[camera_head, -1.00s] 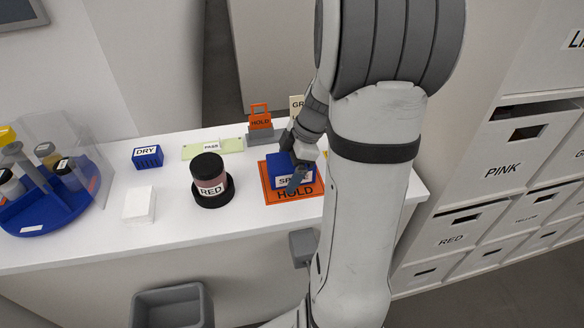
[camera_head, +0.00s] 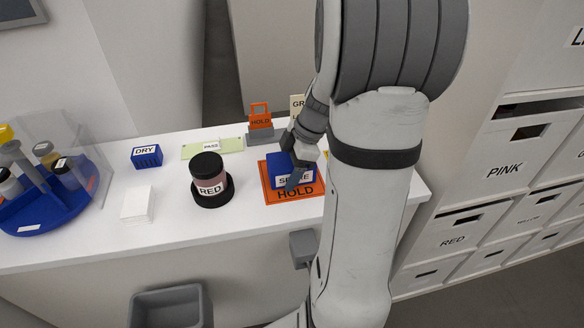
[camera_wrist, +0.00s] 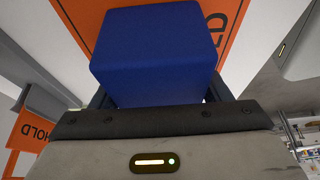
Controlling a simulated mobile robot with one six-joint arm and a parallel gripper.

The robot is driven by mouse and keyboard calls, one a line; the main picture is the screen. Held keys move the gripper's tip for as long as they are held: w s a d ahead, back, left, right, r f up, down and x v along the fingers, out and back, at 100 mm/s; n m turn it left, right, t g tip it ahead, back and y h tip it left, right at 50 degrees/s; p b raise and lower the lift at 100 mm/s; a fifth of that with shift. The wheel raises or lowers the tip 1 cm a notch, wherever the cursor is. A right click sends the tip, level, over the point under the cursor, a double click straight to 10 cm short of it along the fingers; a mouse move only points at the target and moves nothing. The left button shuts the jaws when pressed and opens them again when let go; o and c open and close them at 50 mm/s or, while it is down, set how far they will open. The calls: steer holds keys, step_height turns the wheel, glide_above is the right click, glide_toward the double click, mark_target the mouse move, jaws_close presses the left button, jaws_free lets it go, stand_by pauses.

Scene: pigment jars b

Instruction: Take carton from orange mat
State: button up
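The carton (camera_head: 279,165) is a blue box with a white label, partly covered. It stands upright on the orange mat (camera_head: 268,194) marked HOLD, on the white counter. My gripper (camera_head: 294,179) is down at the carton, with one dark finger across its labelled face. In the wrist view the carton (camera_wrist: 153,50) fills the space between my two fingers, over the orange mat (camera_wrist: 232,12). The fingertips are hidden by the carton there, so I cannot tell whether they press on it.
A RED jar (camera_head: 209,180) stands on a black base left of the mat. An orange HOLD sign (camera_head: 260,120) stands behind. A blue DRY block (camera_head: 147,156), a white stack (camera_head: 138,204) and a blue carousel (camera_head: 50,210) are farther left. Labelled drawers (camera_head: 500,165) are at right.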

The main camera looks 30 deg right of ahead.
steer(key=c, duration=0.6)
steer(key=shift+c, duration=0.2)
